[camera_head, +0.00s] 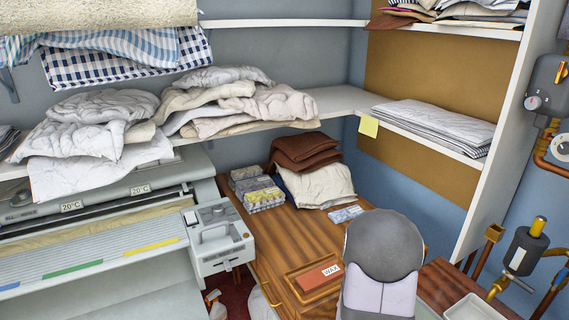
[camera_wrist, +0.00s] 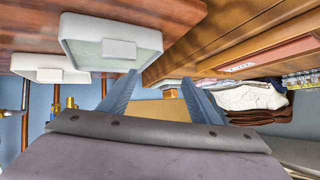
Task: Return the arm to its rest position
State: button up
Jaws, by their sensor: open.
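My arm's grey rounded link and pale lilac cover (camera_head: 383,262) rise at the bottom centre-right of the head view, in front of the wooden table. My gripper's fingers are hidden in that view. In the wrist view, which looks upside down, my gripper (camera_wrist: 160,92) shows two blue fingers spread apart with nothing between them. They are apart from the white trays and the folded cloths. The rest position itself is not marked in either view.
The wooden table (camera_head: 270,238) holds folded cloths (camera_head: 318,186), small packets (camera_head: 256,193) and a red WAX block (camera_head: 318,277). A white tray (camera_head: 470,308) is at lower right; two trays (camera_wrist: 112,40) show in the wrist view. The ironer (camera_head: 100,255) stands left, pipes (camera_head: 522,250) right.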

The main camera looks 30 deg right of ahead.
jog(key=w+a+r+n+y+p, duration=0.1)
jog(key=w+a+n+y, duration=0.25)
jog(key=a, duration=0.65)
jog(key=w+a+r+n+y+p, duration=0.15)
jog(key=a+n+y, duration=0.25)
jog(key=a, duration=0.6)
jog(key=s+a+r+n+g+y+p, duration=0.1)
jog(key=s+a+r+n+g, duration=0.25)
jog(key=s+a, duration=0.3)
jog(key=s+a+r+n+g+y, duration=0.1)
jog(key=s+a+r+n+g, duration=0.1)
jog(key=s+a+n, duration=0.35)
notch_tip(320, 180, down, 29)
jog(key=a+m+b, duration=0.1)
jog(key=a+b, duration=0.1)
jog(key=b, duration=2.6)
jog(key=shift+m, duration=0.35)
